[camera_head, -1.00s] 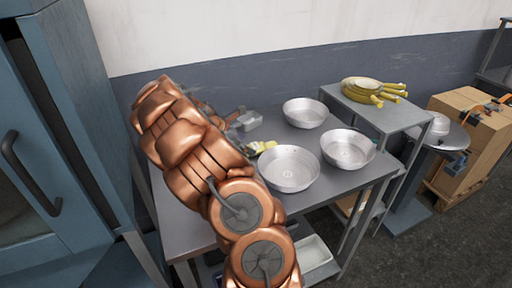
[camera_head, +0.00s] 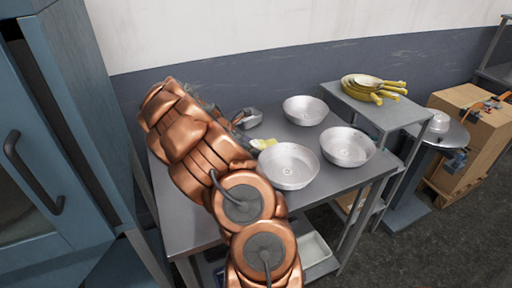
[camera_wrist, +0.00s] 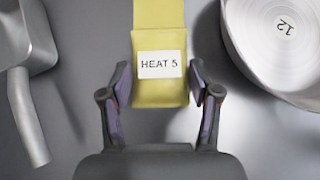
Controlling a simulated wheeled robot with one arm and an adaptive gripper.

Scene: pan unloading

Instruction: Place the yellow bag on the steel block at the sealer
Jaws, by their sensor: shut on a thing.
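The yellow bag (camera_wrist: 160,85) carries a white label reading HEAT 5. In the wrist view it lies between the two fingers of my gripper (camera_wrist: 160,92), which is shut on it. In the head view a small part of the bag (camera_head: 263,143) shows beside the front pan; my arm hides the gripper. A grey metal piece with a rod-like handle (camera_wrist: 30,110) is left of the bag in the wrist view. A grey piece (camera_head: 250,118) also stands behind the bag in the head view. I cannot tell whether either is the steel block or part of the sealer.
Three round metal pans stand on the table: front (camera_head: 289,165), right (camera_head: 347,147) and back (camera_head: 305,111). A pan marked 12 (camera_wrist: 284,40) is close right of my gripper. Yellow-handled pans (camera_head: 374,88) lie on a raised shelf (camera_head: 400,117). A blue cabinet (camera_head: 75,120) stands left.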

